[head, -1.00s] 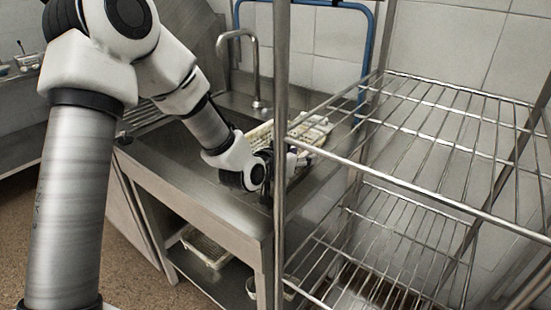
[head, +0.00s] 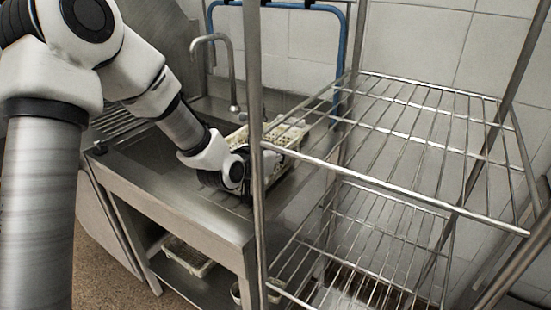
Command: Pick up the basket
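A cream perforated basket (head: 288,136) is on the steel counter by the sink, partly hidden behind my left arm's wrist and the rack post. My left arm comes in from the left and its wrist end is at the basket's near side. The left gripper's fingers are hidden behind the wrist and the post, so I cannot tell whether they are open or touching the basket. A second pale basket (head: 188,258) sits on the shelf under the counter. My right gripper is not in view.
A metal wire rack (head: 400,115) with bare shelves stands close on the right, its front post (head: 256,190) near my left wrist. A steel counter (head: 205,205), a curved faucet (head: 229,65) and a blue frame (head: 345,50) are around the basket.

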